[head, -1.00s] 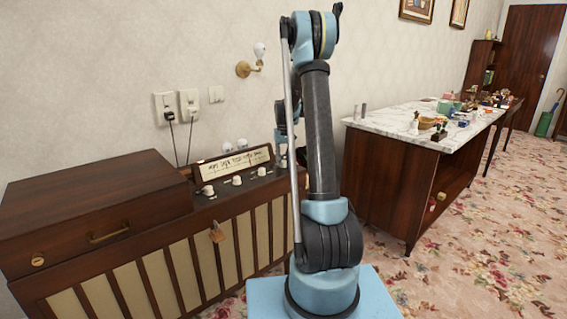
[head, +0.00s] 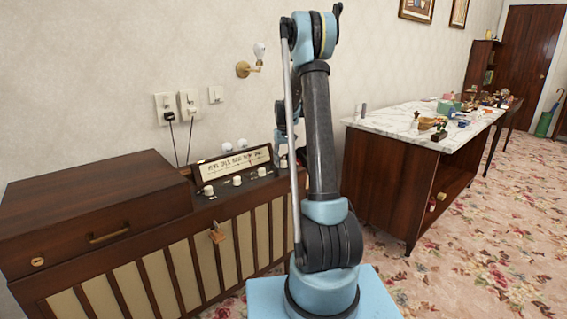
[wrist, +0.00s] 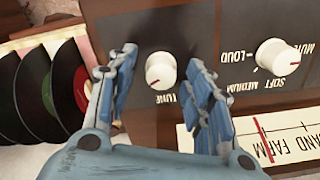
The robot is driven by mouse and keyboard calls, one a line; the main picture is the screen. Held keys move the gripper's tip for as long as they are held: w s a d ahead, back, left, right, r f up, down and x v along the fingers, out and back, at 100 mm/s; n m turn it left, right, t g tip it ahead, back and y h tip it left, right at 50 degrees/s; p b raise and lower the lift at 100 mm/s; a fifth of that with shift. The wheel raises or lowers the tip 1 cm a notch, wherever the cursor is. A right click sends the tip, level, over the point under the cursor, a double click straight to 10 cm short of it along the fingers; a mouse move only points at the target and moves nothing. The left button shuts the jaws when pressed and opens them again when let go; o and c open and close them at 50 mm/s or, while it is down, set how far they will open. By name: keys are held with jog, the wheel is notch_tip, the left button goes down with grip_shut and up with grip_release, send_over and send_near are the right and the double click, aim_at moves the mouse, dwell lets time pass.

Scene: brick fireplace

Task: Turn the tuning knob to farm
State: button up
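The tuning knob (wrist: 161,71) is a round white knob marked TUNE, with a small red mark on its rim at the lower left in the wrist view. My gripper (wrist: 162,58) is open, its two blue fingers on either side of the knob with visible gaps. The pale tuning dial (wrist: 290,140) lies at the lower right, partly cut off; a red needle stands by the word FARM.
A second white knob (wrist: 278,57), marked SOFT, MEDIUM, LOUD and MUTE, is right of my gripper. Several records (wrist: 62,85) stand at the left. A marble-topped cabinet (head: 385,121) with small objects stands to the right. Wall sockets (head: 189,102) are behind the radio.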

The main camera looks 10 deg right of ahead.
aim_at(284, 161)
notch_tip(284, 161, up, 12)
dwell(0.6)
